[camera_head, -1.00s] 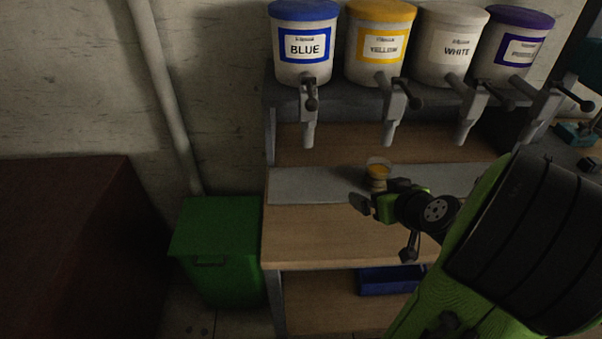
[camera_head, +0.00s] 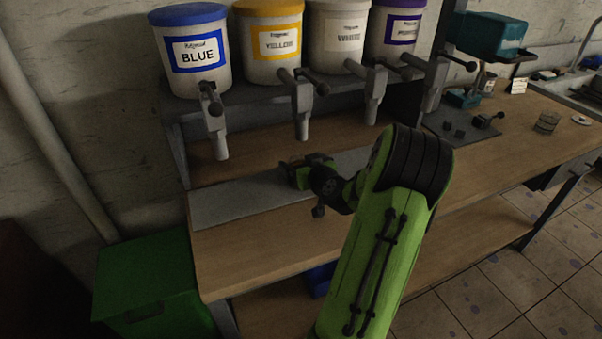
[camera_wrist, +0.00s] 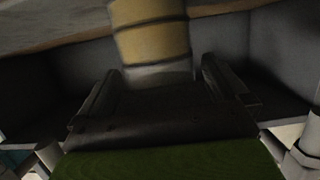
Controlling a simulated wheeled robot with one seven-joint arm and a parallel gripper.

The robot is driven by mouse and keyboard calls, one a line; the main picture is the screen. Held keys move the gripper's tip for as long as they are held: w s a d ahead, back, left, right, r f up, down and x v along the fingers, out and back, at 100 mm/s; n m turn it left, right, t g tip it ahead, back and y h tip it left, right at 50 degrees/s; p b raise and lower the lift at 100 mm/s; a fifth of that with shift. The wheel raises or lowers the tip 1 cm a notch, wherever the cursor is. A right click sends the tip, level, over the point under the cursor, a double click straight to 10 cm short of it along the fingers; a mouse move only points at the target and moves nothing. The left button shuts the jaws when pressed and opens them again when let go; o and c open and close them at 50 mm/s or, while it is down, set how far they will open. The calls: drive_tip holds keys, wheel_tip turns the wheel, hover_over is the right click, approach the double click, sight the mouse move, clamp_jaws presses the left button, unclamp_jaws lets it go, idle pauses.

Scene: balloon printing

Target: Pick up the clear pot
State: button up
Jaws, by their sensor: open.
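A clear pot with yellow contents (camera_wrist: 152,40) shows in the wrist view, blurred, at the top middle. It lies between and beyond the two fingers of my gripper (camera_wrist: 160,88), which stand apart on either side. I cannot tell whether either finger touches it. In the head view my gripper (camera_head: 304,166) is over the grey strip on the bench, below the yellow and white dispensers, and the pot is hidden there.
Blue (camera_head: 190,52), yellow (camera_head: 270,42), white (camera_head: 338,36) and purple (camera_head: 397,28) dispensers stand on a shelf, their taps hanging over the bench (camera_head: 255,250). A green bin (camera_head: 155,285) is at lower left. A teal machine (camera_head: 492,38) stands at the right.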

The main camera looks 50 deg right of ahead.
sight(297, 159)
drive_tip(key=x, duration=0.3)
drive_tip(key=shift+f, duration=0.1)
drive_tip(key=shift+c, duration=0.5)
drive_tip(key=c, duration=1.1)
